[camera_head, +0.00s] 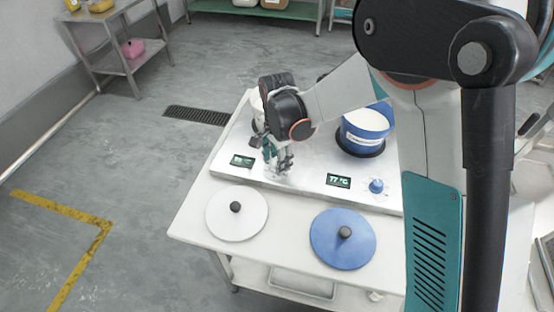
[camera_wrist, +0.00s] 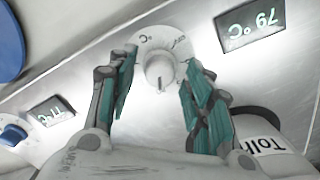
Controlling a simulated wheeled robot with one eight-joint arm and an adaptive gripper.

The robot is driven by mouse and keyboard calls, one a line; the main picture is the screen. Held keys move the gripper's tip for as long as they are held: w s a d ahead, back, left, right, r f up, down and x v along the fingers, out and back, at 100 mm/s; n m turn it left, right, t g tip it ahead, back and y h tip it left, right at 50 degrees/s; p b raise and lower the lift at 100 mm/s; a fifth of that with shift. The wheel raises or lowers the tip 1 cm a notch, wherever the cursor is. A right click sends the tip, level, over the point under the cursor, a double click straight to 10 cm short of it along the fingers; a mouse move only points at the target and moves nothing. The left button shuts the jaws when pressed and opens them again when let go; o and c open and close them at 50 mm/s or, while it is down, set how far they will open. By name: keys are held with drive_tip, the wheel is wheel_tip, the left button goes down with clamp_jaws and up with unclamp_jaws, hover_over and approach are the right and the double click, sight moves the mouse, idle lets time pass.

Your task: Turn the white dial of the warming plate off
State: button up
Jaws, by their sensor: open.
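The white dial (camera_wrist: 160,68) sits on its round marked base on the warming plate's (camera_head: 308,188) front panel. In the wrist view my gripper (camera_wrist: 159,84) is open, with one finger on each side of the dial. Gaps show between the dial and both fingers. In the head view my gripper (camera_head: 278,158) reaches down to the left part of the panel and mostly hides the white dial. A display (camera_wrist: 250,24) beside the dial reads 79 °C. It also shows in the head view (camera_head: 242,160).
A blue dial (camera_head: 376,186) and a 77 °C display (camera_head: 338,181) are to the right. A blue pot (camera_head: 368,124) stands behind them. A white lid (camera_head: 222,218) and a blue lid (camera_head: 325,252) lie in front. A labelled white container (camera_wrist: 262,128) is close to the right finger.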

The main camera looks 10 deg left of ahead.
drive_tip(key=c, duration=1.1)
